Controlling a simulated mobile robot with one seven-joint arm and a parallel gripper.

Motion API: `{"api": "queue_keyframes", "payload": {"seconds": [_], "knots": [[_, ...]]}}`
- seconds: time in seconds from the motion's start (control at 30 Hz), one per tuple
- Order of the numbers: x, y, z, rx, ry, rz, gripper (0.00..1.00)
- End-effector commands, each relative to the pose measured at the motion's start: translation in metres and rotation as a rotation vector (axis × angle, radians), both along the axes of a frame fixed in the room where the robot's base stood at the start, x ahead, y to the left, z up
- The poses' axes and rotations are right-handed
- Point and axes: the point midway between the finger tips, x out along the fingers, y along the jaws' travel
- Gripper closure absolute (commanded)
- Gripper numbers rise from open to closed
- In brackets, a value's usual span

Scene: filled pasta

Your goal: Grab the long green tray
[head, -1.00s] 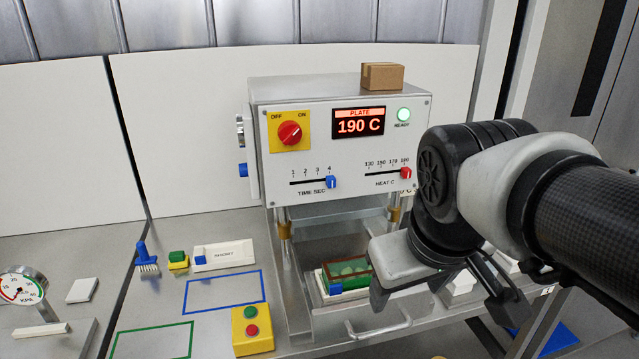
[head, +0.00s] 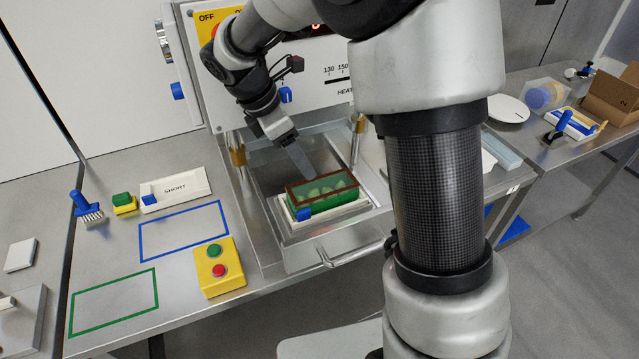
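The green tray (head: 335,203) has a brown-red rim and holds pale green pasta pieces. It sits in a white holder (head: 345,213) with a blue tab (head: 304,215) on the metal drawer of the press. My gripper (head: 300,162) points down just behind and above the tray's back left corner. One pale finger shows clearly; the other is hidden or overlapped, so its opening cannot be judged. I cannot tell whether the finger touches the tray rim.
The press housing (head: 195,75) stands close behind my gripper. The drawer handle (head: 345,256) sticks out in front. A yellow button box (head: 219,268), a blue outline (head: 184,231) and a green outline (head: 114,303) are on the bench at left. Both outlined areas are empty.

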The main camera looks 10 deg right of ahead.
Motion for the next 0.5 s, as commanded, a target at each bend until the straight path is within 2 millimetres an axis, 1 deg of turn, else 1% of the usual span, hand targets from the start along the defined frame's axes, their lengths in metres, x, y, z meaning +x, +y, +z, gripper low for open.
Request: {"api": "queue_keyframes", "payload": {"seconds": [0.03,0.1,0.2,0.3,0.4,0.5], "knots": [[0.0,-0.005,-0.012,-0.001,0.005,-0.001,0.39],[0.001,-0.011,-0.026,-0.001,0.005,-0.001,0.39],[0.003,-0.019,-0.046,-0.001,0.004,-0.003,0.39],[0.004,-0.025,-0.061,0.001,0.003,-0.002,0.39],[0.005,-0.029,-0.071,0.0,0.001,-0.003,0.39],[0.006,-0.031,-0.075,0.001,-0.001,-0.003,0.39]]}}
